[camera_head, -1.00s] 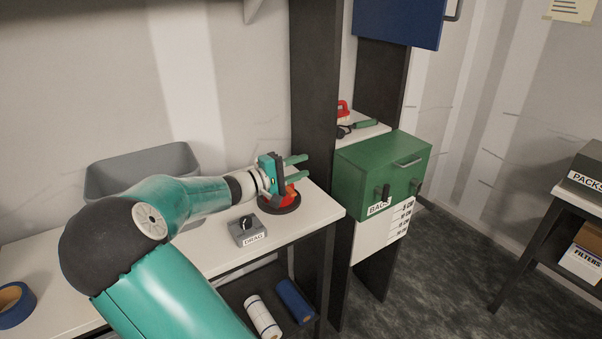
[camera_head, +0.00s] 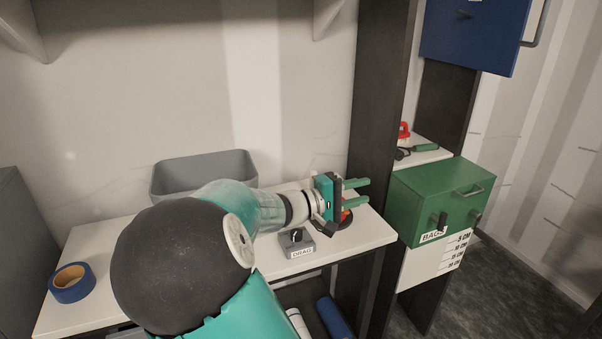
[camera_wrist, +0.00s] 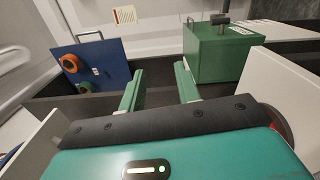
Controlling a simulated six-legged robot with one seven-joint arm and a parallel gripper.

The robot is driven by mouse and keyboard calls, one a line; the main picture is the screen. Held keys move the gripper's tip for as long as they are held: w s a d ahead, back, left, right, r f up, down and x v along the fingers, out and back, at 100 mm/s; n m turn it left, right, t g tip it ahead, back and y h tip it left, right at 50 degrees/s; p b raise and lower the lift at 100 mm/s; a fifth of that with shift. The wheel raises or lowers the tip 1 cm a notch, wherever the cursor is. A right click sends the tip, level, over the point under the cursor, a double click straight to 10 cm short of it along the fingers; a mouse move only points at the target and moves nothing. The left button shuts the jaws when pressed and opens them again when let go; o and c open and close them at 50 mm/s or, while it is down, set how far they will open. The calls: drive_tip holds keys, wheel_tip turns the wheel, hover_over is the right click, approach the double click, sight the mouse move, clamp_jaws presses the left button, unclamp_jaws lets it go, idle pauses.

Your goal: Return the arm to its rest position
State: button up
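My gripper (camera_head: 357,191) is at the right end of the bench (camera_head: 352,243), above the grey box labelled DRAG (camera_head: 297,245) and in front of the dark upright post. Its two green fingers are spread apart and point right, with nothing between them. In the wrist view the open fingers (camera_wrist: 160,88) show empty space between them. My arm stretches from the lower middle of the head view out over the bench. A red and dark round object (camera_head: 346,218) sits on the bench just below and behind my gripper, partly hidden by it.
A grey bin (camera_head: 205,172) stands at the back of the bench, partly behind my arm. A blue tape roll (camera_head: 72,283) lies at the left. A green BAGS box (camera_head: 437,203) and a blue cabinet (camera_head: 470,38) stand right of the dark post (camera_head: 378,110).

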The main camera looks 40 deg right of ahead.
drive_tip(key=s+a+f+t+y, duration=0.3)
drive_tip(key=a+f+y, duration=0.6)
drive_tip(key=a+f, duration=0.2)
drive_tip(key=s+a+r+t+y, duration=0.1)
drive_tip(key=a+r+t+y, duration=0.1)
drive_tip(key=a, duration=0.6)
drive_tip(key=s+a+r+n+t+y, duration=0.1)
drive_tip(key=s+a+r+t+y, duration=0.1)
drive_tip(key=a, duration=0.7)
drive_tip(key=s+a+r+n+t+y, duration=0.1)
drive_tip(key=s+a+r+t+y, duration=0.1)
drive_tip(key=a, duration=0.6)
drive_tip(key=shift+s+a+r+t+y, duration=0.15)
drive_tip(key=shift+a+r+t+y, duration=0.25)
drive_tip(key=shift+r+t+y, duration=0.6)
